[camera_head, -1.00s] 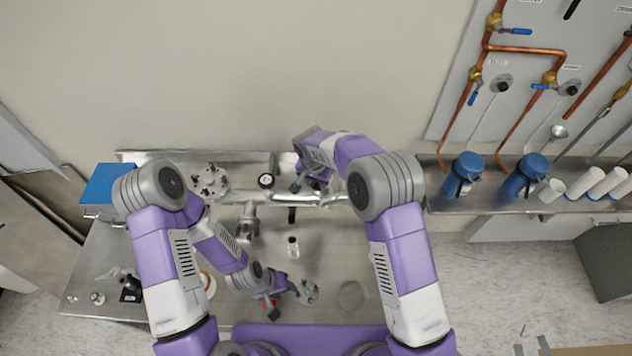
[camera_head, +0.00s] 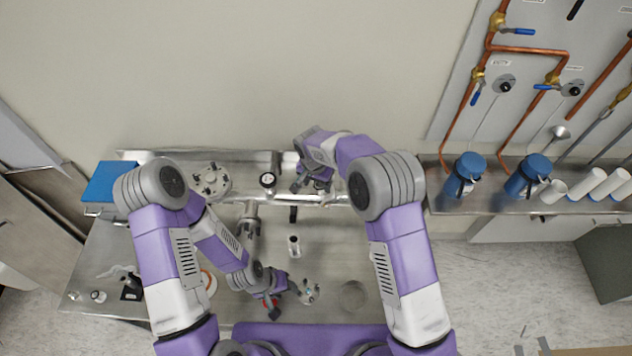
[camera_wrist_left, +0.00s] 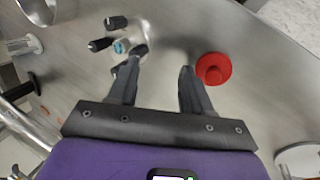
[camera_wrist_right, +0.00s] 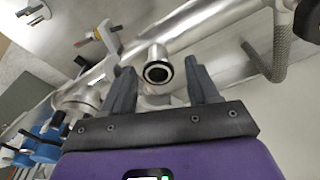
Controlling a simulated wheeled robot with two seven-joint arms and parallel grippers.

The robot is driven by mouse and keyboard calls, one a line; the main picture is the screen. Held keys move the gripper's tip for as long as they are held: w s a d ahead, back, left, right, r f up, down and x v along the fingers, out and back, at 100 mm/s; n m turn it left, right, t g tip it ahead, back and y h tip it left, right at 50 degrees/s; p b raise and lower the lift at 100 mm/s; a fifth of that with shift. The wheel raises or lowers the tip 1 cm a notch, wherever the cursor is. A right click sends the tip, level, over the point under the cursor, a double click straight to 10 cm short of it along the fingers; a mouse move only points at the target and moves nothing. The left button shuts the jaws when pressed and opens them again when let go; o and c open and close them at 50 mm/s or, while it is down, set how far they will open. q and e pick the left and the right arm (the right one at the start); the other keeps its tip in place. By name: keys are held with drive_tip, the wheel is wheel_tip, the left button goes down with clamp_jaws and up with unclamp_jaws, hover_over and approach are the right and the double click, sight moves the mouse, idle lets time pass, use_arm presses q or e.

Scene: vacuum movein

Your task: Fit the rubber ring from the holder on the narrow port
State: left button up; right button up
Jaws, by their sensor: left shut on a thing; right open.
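My left gripper (camera_head: 284,290) is low over the bench, beside a small holder (camera_head: 308,292) with dark pegs and a teal part. In the left wrist view the holder (camera_wrist_left: 124,42) is just beyond the left fingertip. The left fingers (camera_wrist_left: 162,66) are apart; I cannot make out what is between them, and the rubber ring cannot be told apart. My right gripper (camera_head: 316,180) is at the raised back ledge. Its fingers (camera_wrist_right: 162,75) are open on either side of a round metal port end (camera_wrist_right: 158,71) with a dark opening, seen beyond them. Contact cannot be told.
A red disc (camera_wrist_left: 213,68) lies beside the left gripper's right finger. A metal dish (camera_head: 352,295) stands right of the holder. A small bottle (camera_head: 294,246) stands mid-bench. A ribbed hose (camera_wrist_right: 283,42) hangs near the right gripper. Blue jugs (camera_head: 463,174) are farther right.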

use_arm(q)
drive_tip(key=shift+a+f, duration=0.1)
drive_tip(key=shift+f, duration=0.2)
use_arm(e)
drive_tip(key=shift+d+f, duration=0.1)
drive_tip(key=shift+d, duration=0.15)
use_arm(q)
drive_tip(key=shift+r, duration=0.1)
drive_tip(key=r+p, duration=0.2)
drive_tip(key=s+r+p, duration=0.1)
drive_tip(key=r+p, duration=0.1)
use_arm(e)
wheel_tip(320, 180, up, 8)
drive_tip(key=s, duration=0.1)
drive_tip(key=shift+a, duration=0.45)
drive_tip(key=shift+s, duration=0.1)
